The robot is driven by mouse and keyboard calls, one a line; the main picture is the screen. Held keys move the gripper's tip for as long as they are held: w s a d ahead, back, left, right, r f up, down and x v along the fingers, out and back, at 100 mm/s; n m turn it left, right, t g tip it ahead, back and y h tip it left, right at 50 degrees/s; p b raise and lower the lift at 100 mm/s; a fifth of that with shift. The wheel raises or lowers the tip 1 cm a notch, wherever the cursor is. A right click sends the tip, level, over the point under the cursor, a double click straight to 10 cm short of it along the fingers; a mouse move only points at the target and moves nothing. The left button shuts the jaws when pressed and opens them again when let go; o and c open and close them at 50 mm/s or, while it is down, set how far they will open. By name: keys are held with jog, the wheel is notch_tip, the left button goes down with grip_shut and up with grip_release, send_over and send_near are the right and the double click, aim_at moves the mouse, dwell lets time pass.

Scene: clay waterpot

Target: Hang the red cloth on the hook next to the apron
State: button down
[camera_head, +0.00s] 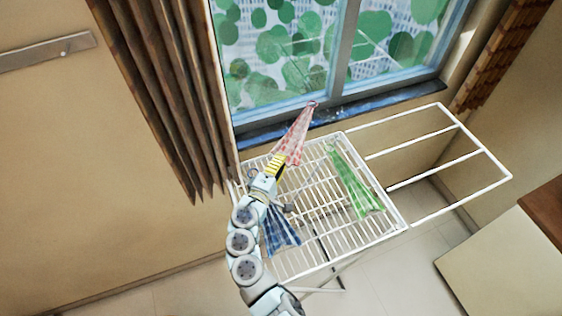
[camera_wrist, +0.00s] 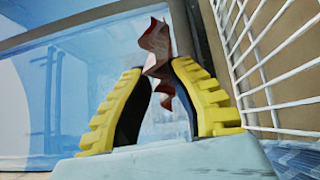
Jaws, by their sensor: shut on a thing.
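The red checked cloth (camera_head: 298,132) is held above the drying rack, in front of the window. It is a narrow, pointed shape rising up and right from my gripper (camera_head: 278,163). In the wrist view, my gripper (camera_wrist: 160,76) has its yellow-backed fingers closed on the red cloth (camera_wrist: 156,42), which sticks out beyond the fingertips. No apron shows in either view.
A white wire drying rack (camera_head: 394,221) stands below the window (camera_head: 290,50). A green cloth (camera_head: 352,186) and a blue cloth (camera_head: 280,236) lie on it. A brown curtain (camera_head: 165,85) hangs between the rail and the window. A cabinet (camera_head: 505,262) stands at the lower right.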

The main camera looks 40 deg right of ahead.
jog(key=shift+f+b, duration=0.65)
jog(key=shift+b, duration=0.05)
jog(key=c, duration=1.1)
grip_release()
jog(key=shift+o, duration=0.2)
jog(key=shift+r, duration=0.1)
